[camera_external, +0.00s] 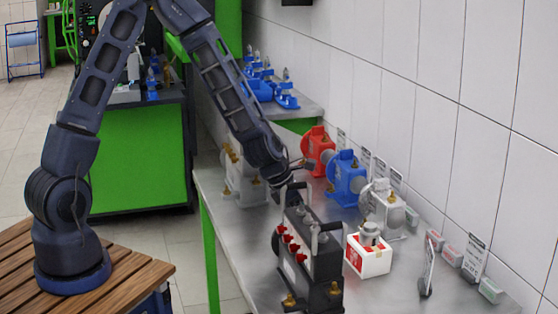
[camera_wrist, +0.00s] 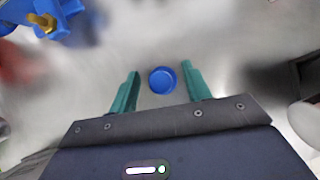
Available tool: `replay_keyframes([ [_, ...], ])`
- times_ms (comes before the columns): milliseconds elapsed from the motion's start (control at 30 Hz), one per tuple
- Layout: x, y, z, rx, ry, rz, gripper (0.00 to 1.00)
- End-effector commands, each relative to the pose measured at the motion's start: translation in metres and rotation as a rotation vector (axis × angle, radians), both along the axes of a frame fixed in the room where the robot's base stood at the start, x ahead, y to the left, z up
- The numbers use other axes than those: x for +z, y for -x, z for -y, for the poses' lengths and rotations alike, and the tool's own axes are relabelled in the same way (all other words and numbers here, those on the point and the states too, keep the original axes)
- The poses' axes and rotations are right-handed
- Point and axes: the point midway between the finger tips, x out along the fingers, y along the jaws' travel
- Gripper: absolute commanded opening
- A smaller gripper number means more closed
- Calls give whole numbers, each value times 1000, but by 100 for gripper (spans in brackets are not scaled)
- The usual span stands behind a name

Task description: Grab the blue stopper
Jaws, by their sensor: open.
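The blue stopper (camera_wrist: 162,80) is a small round blue disc on the grey table surface in the wrist view. It appears between the two teal fingers of my gripper (camera_wrist: 159,70), with space on both sides. The gripper is open and empty, and its fingers do not touch the stopper. I cannot tell its exact height above the stopper. In the external view my gripper (camera_external: 284,185) is over the metal table (camera_external: 228,218), behind the black device. I cannot make out the stopper there; it seems hidden.
A black device (camera_external: 325,258) with red knobs stands in front of my gripper. Red (camera_external: 318,147), blue (camera_external: 346,178) and white (camera_external: 383,203) pumps line the wall side. A white and red box (camera_external: 368,254) is at right. A beige pump (camera_external: 240,178) is at left.

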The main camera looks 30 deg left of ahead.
Motion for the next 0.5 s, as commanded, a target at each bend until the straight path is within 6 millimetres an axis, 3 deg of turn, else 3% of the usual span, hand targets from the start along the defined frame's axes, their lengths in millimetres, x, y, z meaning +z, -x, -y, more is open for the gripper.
replay_keyframes([
  [200, -15, -5, 7, 0, 0, 0, 48],
  [500, -17, -6, 9, -1, 0, 0, 48],
])
